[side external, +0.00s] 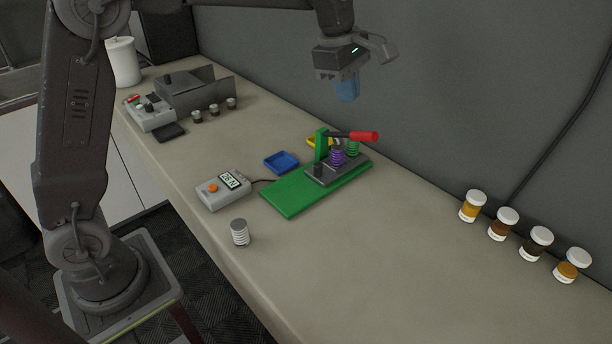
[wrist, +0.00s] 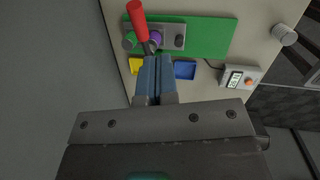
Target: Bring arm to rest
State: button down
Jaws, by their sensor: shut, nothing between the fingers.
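My gripper (side external: 347,88) hangs in the air above the back part of the bench, near the grey wall and higher than the green press. Its blue fingers are together with nothing between them. In the wrist view the closed fingers (wrist: 155,75) point toward the green base plate (wrist: 215,38) and the red-handled lever (wrist: 138,20). The fingers look clear of everything in the side view. My arm reaches in from the left across the top of the picture.
On the bench stand the green base plate (side external: 288,196) with a red lever handle (side external: 364,136), a purple spring (side external: 338,157), a blue tray (side external: 281,162), a meter (side external: 223,189) and a ribbed cylinder (side external: 239,232). Several jars (side external: 503,223) line the right. The front middle is clear.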

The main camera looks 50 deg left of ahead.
jog(key=s+a+r+m+t, duration=0.25)
jog(key=s+m, duration=0.65)
jog(key=s, duration=0.5)
jog(key=s+f+m, duration=0.2)
jog(key=s+m, duration=0.3)
jog(key=s, duration=0.2)
jog(key=s+a+f+m+t+y, duration=0.1)
jog(key=s+f+m, duration=0.2)
jog(key=s+m, duration=0.2)
jog(key=shift+s+a+f+m+y, duration=0.15)
jog(key=shift+s+m+y, duration=0.15)
jog(key=shift+s, duration=0.75)
